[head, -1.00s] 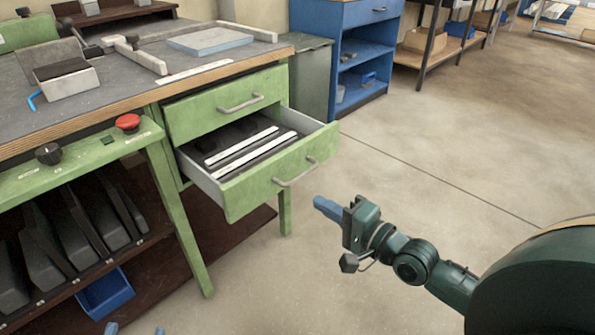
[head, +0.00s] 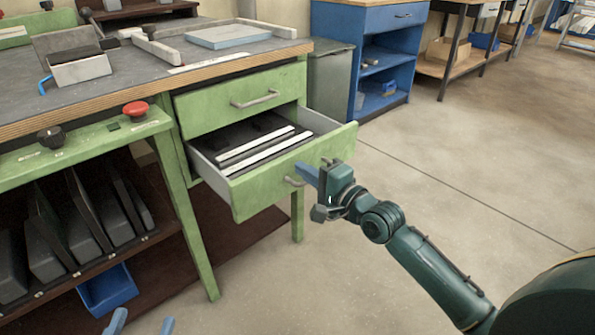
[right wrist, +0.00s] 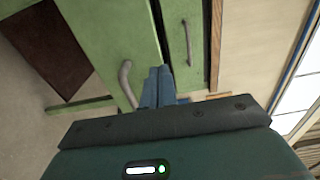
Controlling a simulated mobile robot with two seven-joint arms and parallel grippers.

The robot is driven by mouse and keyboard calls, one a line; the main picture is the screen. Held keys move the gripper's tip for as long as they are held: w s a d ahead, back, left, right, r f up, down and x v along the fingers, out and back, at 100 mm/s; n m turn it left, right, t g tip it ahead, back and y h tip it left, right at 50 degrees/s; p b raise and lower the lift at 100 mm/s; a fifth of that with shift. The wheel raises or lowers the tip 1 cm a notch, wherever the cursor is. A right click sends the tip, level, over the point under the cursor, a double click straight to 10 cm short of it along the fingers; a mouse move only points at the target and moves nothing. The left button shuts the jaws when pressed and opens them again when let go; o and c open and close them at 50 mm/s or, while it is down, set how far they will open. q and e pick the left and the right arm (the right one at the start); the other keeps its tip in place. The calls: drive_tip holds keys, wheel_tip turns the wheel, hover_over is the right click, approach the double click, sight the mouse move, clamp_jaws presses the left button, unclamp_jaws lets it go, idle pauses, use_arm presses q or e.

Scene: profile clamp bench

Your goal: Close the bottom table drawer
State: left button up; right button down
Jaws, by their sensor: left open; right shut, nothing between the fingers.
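The green bottom drawer (head: 255,191) of the bench is pulled out, with long white-edged strips on dark lining inside. Its grey handle (head: 293,182) is partly hidden behind my right gripper and also shows in the right wrist view (right wrist: 126,86). My right gripper (head: 306,174) is shut and empty, its blue fingers in front of the drawer front beside the handle; I cannot tell whether they touch. In the right wrist view the shut fingers (right wrist: 158,85) point at the green front. My left gripper (head: 142,324) shows only its two blue fingertips, apart, at the bottom edge.
The upper drawer (head: 240,101) is shut. A red button (head: 135,109) and black knob (head: 50,137) sit on the green rail. A blue bin (head: 107,290) is on the lower shelf. A blue cabinet (head: 370,60) stands behind; the floor at right is clear.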

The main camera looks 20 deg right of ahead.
sight(288, 159)
drive_tip(key=x, duration=0.2)
drive_tip(key=shift+w+a+f+b, duration=0.1)
drive_tip(key=shift+w+b, duration=0.2)
use_arm(q)
drive_tip(key=shift+d, duration=0.15)
use_arm(e)
drive_tip(key=shift+w, duration=0.1)
use_arm(q)
drive_tip(key=shift+r, duration=0.25)
use_arm(e)
drive_tip(key=shift+w+a, duration=0.1)
